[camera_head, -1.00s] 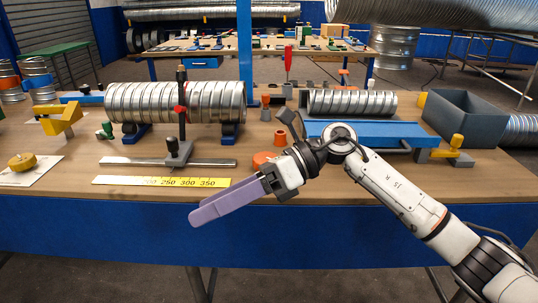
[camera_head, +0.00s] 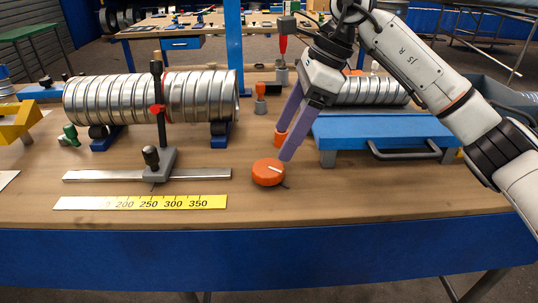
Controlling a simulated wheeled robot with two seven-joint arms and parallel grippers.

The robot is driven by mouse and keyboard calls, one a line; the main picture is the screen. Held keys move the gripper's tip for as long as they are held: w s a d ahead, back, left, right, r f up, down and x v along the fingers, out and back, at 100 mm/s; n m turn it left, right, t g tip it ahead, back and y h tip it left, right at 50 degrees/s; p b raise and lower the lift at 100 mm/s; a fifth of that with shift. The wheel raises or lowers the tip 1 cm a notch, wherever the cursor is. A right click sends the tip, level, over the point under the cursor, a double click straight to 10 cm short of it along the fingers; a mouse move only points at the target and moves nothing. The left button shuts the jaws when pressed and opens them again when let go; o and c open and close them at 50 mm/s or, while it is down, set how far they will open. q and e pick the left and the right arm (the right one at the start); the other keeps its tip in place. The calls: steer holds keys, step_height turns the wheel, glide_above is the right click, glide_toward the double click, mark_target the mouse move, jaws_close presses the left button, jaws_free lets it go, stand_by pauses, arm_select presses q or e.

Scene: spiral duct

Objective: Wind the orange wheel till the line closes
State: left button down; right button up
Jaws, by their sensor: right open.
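The orange wheel (camera_head: 264,176) is a low round knob on the wooden table, near the middle of the view. A short pale line lies on its top, towards the right side, and a small dark piece shows at its right lower edge. My right gripper (camera_head: 283,146) reaches down from the upper right with two long purple fingers. They are parted and empty, with the tips just above and behind the wheel's right side. I cannot tell whether a tip touches the wheel. My left gripper is out of view.
A ribbed metal duct (camera_head: 95,101) rests on blue supports at left, with a black upright gauge (camera_head: 160,115) before it. A yellow ruler (camera_head: 205,202) lies in front. A blue platform (camera_head: 370,130) with a handle stands right of the wheel. The table in front is clear.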

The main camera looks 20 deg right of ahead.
mark_target(269, 167)
steer(key=x, duration=0.7)
steer(key=shift+s+a+f, duration=0.1)
steer(key=shift+a+f, duration=0.05)
steer(key=shift+f, duration=0.05)
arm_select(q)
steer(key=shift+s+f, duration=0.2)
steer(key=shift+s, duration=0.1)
arm_select(e)
steer(key=shift+f, duration=0.15)
steer(key=shift+c, duration=0.5)
steer(key=c, duration=1)
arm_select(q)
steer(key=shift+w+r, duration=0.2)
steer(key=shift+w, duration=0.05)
arm_select(e)
steer(key=shift+o, duration=0.2)
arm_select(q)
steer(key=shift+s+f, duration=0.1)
arm_select(e)
steer(key=shift+m, duration=0.3)
